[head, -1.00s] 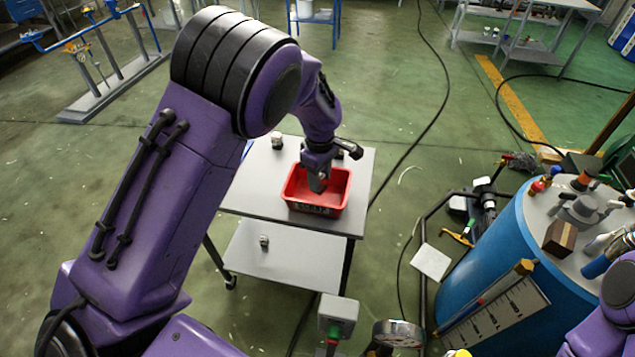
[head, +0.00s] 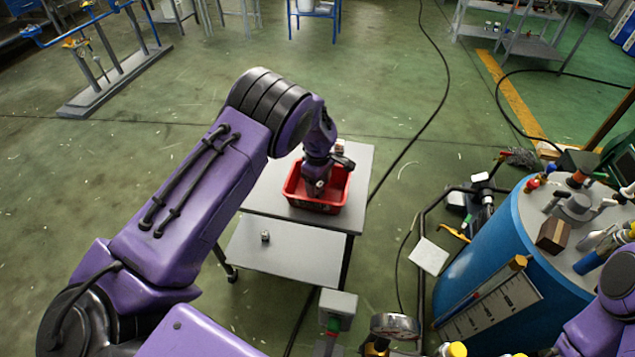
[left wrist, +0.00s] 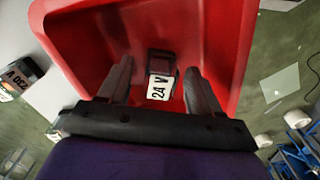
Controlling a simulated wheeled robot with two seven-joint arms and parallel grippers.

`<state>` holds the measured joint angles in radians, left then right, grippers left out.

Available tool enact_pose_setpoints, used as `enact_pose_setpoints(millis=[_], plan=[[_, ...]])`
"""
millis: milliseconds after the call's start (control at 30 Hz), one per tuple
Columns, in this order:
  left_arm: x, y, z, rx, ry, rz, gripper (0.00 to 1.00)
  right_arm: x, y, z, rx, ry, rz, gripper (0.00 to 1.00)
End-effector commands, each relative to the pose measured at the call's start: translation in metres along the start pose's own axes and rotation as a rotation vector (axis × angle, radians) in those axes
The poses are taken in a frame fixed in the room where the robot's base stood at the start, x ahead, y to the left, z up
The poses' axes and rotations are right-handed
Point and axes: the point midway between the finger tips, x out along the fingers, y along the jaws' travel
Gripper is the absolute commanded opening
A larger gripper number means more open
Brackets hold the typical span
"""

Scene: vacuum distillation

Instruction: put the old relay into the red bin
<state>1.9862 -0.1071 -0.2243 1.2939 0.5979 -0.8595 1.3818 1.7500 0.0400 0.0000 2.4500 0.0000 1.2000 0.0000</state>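The red bin (head: 336,201) stands on the upper top of a grey table, and its interior fills most of the left wrist view (left wrist: 215,30). My left gripper (head: 316,187) reaches down into it. In the left wrist view its two fingers (left wrist: 158,82) are spread, with a gap on each side of a small dark relay. The relay (left wrist: 162,60) has a white label reading "24 V" and lies inside the bin between the fingers. In the head view my left arm and gripper hide it. My right gripper is out of view.
A dark block with a white label (left wrist: 20,78) stands on the tabletop outside the bin. A small item (head: 265,237) sits on the table's lower shelf (head: 290,255). A blue drum (head: 490,260) with several items on top stands at the right.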

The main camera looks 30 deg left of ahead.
Motion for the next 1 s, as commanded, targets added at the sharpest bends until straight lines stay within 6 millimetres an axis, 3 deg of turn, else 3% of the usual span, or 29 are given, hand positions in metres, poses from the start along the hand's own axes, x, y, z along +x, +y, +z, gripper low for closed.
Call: enact_pose_setpoints(millis=[367,800,1000], plan=[[-0.008,0.001,0.000,0.000,0.000,0.002,0.66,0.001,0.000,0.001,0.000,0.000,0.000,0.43],[-0.108,0.001,0.000,-0.001,0.000,0.003,0.66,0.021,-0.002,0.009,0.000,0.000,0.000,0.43],[-0.123,0.000,0.000,-0.001,0.000,0.000,0.66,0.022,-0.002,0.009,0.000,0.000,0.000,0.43]])
